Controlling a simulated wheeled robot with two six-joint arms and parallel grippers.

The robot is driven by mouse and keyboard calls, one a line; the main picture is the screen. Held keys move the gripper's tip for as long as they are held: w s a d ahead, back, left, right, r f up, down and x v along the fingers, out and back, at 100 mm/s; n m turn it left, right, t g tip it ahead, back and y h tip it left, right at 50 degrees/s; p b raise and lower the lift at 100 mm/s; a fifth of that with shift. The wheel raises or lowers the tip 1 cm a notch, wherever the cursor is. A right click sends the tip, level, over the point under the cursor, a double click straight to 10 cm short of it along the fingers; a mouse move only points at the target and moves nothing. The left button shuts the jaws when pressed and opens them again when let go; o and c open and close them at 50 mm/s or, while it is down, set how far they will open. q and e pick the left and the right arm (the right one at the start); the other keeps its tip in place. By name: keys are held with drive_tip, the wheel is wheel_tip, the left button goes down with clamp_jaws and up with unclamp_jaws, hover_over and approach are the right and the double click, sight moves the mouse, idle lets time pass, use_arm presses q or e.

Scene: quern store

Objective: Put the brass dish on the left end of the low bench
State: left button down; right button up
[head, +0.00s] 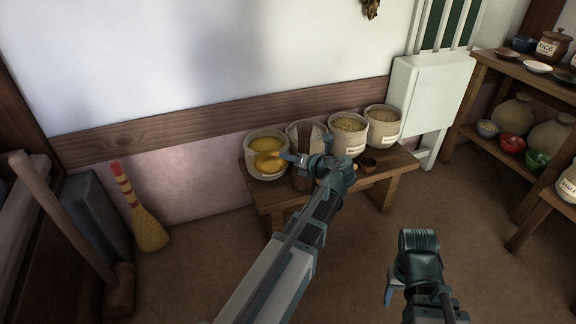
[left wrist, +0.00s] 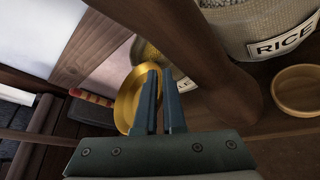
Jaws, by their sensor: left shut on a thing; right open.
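The brass dish (head: 268,163) is at the left end of the low bench (head: 388,181), overlapping the front of the leftmost sack in the head view. My left gripper (head: 296,159) is shut on its right-hand rim. In the left wrist view the dish (left wrist: 128,101) is tilted, with its rim at the fingers (left wrist: 160,100). I cannot tell whether the dish touches the sack or the bench. My right gripper (head: 389,289) is open and empty, low over the floor to the right.
Several grain sacks (head: 348,138) stand along the back of the bench. A brown wooden post-like thing (left wrist: 205,40) stands close right of the left fingers. A small brown bowl (head: 368,165) sits further right. A broom (head: 146,222) leans on the wall at left.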

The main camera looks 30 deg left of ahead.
use_arm(q)
drive_tip(key=shift+f, duration=0.15)
drive_tip(key=shift+f, duration=0.1)
drive_tip(key=shift+f, duration=0.15)
drive_tip(key=c, duration=1)
unclamp_jaws()
